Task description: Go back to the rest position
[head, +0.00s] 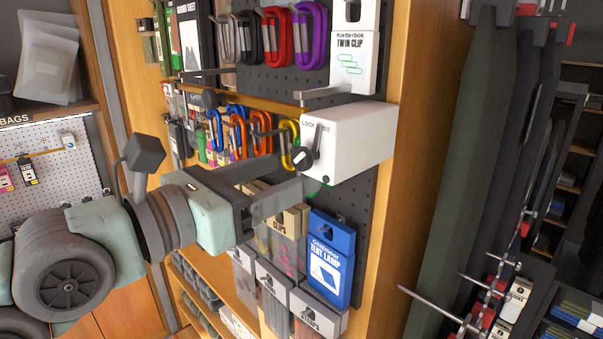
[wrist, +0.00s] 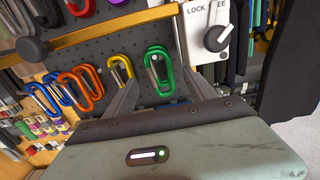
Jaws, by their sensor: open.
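My gripper (head: 290,177) is open in front of the pegboard, just below and left of a white box. In the wrist view its two fingers (wrist: 157,60) spread apart. A green carabiner (wrist: 151,62) shows between them, against the pegboard, and nothing is visibly gripped. In the head view that carabiner is mostly hidden behind my finger and the box. A yellow carabiner (wrist: 117,72) hangs just left of it, close to the left finger.
The white box (head: 352,140) with a black LOCK/FREE knob (head: 305,157) juts out close by my gripper. Orange carabiners (head: 238,133), a blue tent lamp pack (head: 331,257) and other packs hang around. The wooden shelf upright (head: 415,150) stands right. Long dark green bags (head: 460,170) hang beyond it.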

